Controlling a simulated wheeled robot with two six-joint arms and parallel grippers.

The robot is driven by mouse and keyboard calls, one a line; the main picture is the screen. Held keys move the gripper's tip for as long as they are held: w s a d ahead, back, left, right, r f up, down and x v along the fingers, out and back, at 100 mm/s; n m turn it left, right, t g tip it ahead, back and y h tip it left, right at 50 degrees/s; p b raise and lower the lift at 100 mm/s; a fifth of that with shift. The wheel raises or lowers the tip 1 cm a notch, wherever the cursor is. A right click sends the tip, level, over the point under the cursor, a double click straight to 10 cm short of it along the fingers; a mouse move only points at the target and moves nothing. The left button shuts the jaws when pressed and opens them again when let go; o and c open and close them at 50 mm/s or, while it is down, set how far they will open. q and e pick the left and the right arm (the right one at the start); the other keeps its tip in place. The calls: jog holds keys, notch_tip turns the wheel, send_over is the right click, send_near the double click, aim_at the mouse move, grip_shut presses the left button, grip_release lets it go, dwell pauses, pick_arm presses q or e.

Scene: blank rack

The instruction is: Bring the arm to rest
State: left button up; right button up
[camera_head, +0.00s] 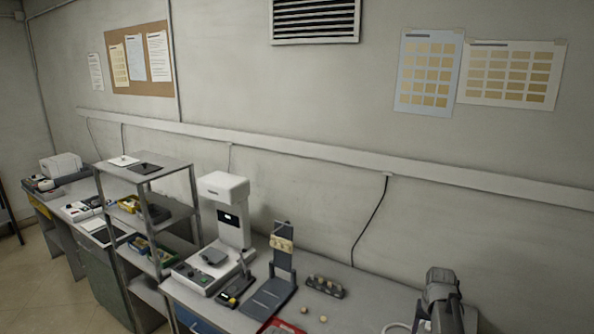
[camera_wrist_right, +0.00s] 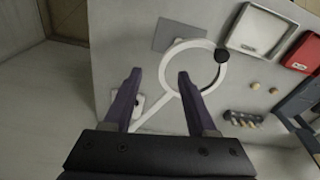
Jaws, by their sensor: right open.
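My right gripper (camera_wrist_right: 159,76) is open, with two dark purple fingers apart and nothing held between them. In the right wrist view it is above a grey worktop. A white ring with a long straight handle (camera_wrist_right: 165,68) lies beyond and between the fingers, apparently on the worktop. A grey arm part of mine shows at the bottom right of the head view; its fingers cannot be made out there. A dark rack (camera_head: 325,287) with several round slots stands on the bench. It also shows in the right wrist view (camera_wrist_right: 243,119). My left gripper is in neither view.
Small round tan pieces (camera_head: 323,319) lie near the rack. A red tray (camera_wrist_right: 303,54), a white tray (camera_wrist_right: 259,32) and a flat grey pad (camera_wrist_right: 183,36) lie on the worktop. A white instrument (camera_head: 232,215), an upright dark stand (camera_head: 282,262) and a shelf unit (camera_head: 146,168) stand farther left.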

jog(key=s+a+n, duration=0.4)
jog(key=s+a, duration=1.1)
jog(key=a, duration=0.5)
jog(key=s+a+f+n+g+b, duration=0.1)
jog(key=s+a+f+n+b, duration=0.3)
jog(key=a+f+b, duration=0.6)
jog(key=shift+s+a+h, duration=0.3)
jog(key=shift+s+a, duration=0.05)
jog(key=shift+s, duration=0.2)
